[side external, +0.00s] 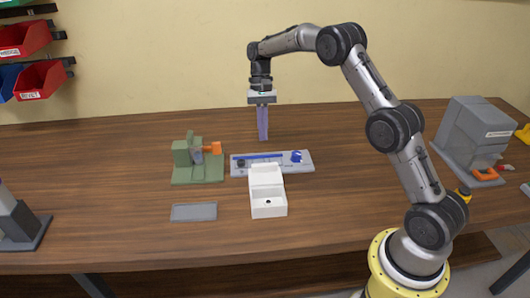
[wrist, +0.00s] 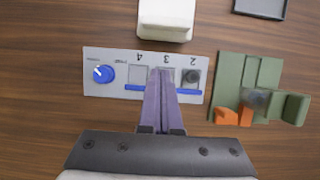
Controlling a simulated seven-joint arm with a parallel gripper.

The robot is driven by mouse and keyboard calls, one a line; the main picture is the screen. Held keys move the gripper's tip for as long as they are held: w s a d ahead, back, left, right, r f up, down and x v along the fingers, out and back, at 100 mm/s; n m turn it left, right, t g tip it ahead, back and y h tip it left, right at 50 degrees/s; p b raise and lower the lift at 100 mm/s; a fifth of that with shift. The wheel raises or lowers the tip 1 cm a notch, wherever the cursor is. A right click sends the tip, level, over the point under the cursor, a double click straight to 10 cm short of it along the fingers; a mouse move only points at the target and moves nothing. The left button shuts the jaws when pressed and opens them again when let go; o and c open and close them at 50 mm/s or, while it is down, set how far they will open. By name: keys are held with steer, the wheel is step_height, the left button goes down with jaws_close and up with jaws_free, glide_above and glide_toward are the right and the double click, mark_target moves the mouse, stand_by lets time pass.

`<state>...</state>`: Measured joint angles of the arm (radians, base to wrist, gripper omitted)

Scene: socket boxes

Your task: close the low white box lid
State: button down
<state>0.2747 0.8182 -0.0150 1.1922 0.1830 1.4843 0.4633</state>
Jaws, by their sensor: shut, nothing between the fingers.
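The low white box (side external: 268,207) stands on the wooden table with its lid (side external: 265,174) open, raised at the back edge of the box. Inside the box a small dark spot shows. In the wrist view part of the white lid (wrist: 167,14) shows at the top edge; the rest of the box is cut off. The fingers also show in the wrist view (wrist: 161,72), over the panel.
The grey panel (side external: 303,167) with a blue knob and blue bar lies directly behind the box. A green fixture (side external: 198,174) with an orange part stands to the left. A flat grey tray (side external: 194,212) lies front left. The table right of the box is clear.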

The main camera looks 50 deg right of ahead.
mark_target(268, 184)
steer(key=x, duration=0.3)
steer(key=shift+s+a+f, duration=0.1)
steer(key=shift+s+f, duration=0.05)
steer(key=shift+f, duration=0.15)
steer(key=shift+s+a+f, duration=0.15)
steer(key=shift+s+a, duration=0.8)
steer(key=shift+a, duration=0.1)
steer(key=shift+s+a, duration=0.4)
steer(key=shift+s, duration=0.05)
steer(key=s+a, duration=0.5)
steer(key=shift+s+a, duration=0.4)
